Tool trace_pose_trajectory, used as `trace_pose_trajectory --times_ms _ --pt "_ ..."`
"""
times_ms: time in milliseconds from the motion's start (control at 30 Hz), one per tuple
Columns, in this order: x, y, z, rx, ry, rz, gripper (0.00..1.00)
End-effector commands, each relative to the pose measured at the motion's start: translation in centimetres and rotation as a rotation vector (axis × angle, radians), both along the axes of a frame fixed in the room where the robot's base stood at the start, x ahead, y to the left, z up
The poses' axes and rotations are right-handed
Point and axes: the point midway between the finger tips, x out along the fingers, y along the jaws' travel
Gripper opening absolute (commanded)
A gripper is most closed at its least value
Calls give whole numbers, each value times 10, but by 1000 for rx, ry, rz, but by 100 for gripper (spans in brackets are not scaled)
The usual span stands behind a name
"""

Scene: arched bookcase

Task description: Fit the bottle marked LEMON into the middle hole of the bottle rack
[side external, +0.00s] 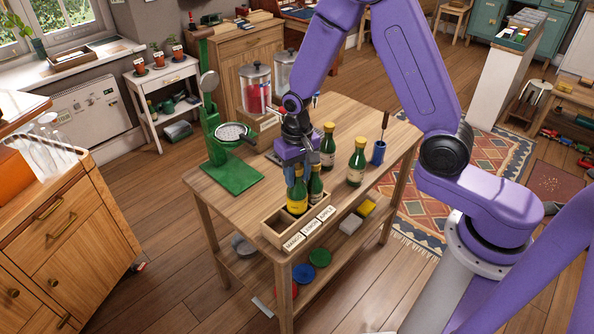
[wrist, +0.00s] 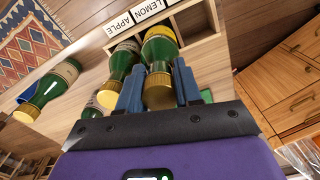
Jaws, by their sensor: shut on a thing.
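My gripper (side external: 297,167) is shut on a green bottle with a yellow label (side external: 297,200); its gold cap and neck sit between the fingers in the wrist view (wrist: 160,70). The writing on it is too small to read. The wooden bottle rack (side external: 275,232) has front tags MANGO, LEMON and APPLE. The held bottle is roughly upright over the middle, LEMON part of the rack. I cannot tell whether its base is inside the hole. Another green bottle (side external: 316,185) stands close beside it, apparently in the APPLE hole. The MANGO hole looks empty.
Two more green bottles (side external: 328,146) (side external: 357,162) stand on the table behind and right of the rack. A blue holder (side external: 378,153) is at the right edge. A green stand (side external: 232,177) is at the left. The table's front edge lies just before the rack.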

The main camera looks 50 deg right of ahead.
Motion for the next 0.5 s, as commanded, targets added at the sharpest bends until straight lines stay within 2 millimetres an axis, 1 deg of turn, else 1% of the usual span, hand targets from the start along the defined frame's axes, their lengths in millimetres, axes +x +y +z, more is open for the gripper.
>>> trace_pose_trajectory --times_ms 500 --pt "1 0 -11 0 -1 0 0"
